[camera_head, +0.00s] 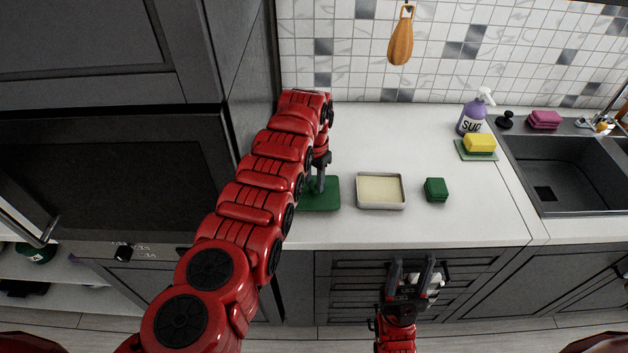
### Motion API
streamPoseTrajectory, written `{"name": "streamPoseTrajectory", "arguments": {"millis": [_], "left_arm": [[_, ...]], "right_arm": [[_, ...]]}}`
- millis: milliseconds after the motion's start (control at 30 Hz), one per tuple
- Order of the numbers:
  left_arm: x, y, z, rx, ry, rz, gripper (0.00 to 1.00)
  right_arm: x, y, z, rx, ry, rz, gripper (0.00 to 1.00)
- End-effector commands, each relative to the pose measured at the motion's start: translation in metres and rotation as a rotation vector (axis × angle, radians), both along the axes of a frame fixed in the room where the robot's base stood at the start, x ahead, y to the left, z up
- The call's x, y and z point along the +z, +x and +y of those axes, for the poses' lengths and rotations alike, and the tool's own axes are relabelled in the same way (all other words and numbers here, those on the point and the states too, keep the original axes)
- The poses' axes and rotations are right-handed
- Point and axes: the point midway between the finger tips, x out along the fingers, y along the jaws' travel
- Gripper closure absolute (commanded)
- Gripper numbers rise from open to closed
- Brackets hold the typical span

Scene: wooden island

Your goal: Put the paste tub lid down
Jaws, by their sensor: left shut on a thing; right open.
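The paste tub (381,206) is a shallow, square, silvery container with cream-coloured paste in it, standing open on the white counter. The paste tub lid (326,200) looks to be the flat green square piece left of the tub, partly hidden by my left arm. My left gripper (319,188) points down and is shut on the lid. The lid is at or just over the counter; I cannot tell whether it touches. My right gripper (412,262) is open and empty, low in front of the drawers.
A small green block (436,190) sits right of the tub. A yellow sponge (479,143) on a green pad, a purple spray bottle (472,117) and a pink sponge (544,119) stand near the sink (570,170). The counter (400,140) behind the tub is clear.

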Motion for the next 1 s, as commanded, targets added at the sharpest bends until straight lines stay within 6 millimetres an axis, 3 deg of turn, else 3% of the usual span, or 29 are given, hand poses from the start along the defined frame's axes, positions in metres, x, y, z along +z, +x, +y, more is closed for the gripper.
{"name": "streamPoseTrajectory", "arguments": {"millis": [400,433,567,1000], "left_arm": [[-0.007,0.000,0.000,0.000,0.001,0.001,1.00],[-0.005,0.000,0.000,0.000,0.000,0.000,0.57],[-0.005,0.000,0.000,0.000,0.001,0.001,0.34],[0.003,0.001,0.000,0.000,0.000,-0.002,0.33]], "right_arm": [[-0.006,0.000,0.000,0.000,0.000,0.000,0.50],[-0.004,0.000,0.000,0.000,0.000,0.000,0.50],[-0.004,0.000,0.000,0.000,0.000,0.000,0.50],[0.001,0.000,0.000,0.000,0.000,0.000,0.50]]}}
